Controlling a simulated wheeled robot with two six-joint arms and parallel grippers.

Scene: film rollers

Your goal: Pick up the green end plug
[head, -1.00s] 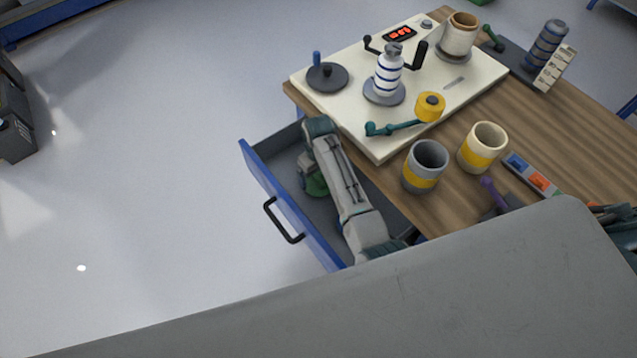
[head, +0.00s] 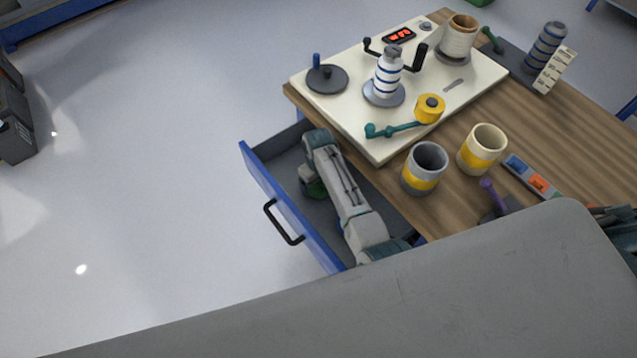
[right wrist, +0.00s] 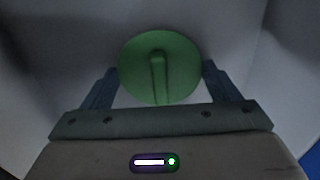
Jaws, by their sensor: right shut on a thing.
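The green end plug (right wrist: 160,68) is a round green disc with a raised bar across its face. In the right wrist view it sits between the two fingers of my right gripper (right wrist: 158,84), which is shut on it. In the head view my right arm reaches down into the open drawer, and only a bit of the green plug (head: 314,188) shows beside the arm. The right fingers are mostly hidden there by the arm. I cannot tell whether the plug touches the drawer floor. My left gripper is not in view.
The blue-fronted drawer (head: 285,210) stands open beside the wooden table (head: 590,130), its walls close around my right arm. On the table are a cream machine board (head: 330,105), a grey cup (head: 425,165) and a cream cup (head: 483,148).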

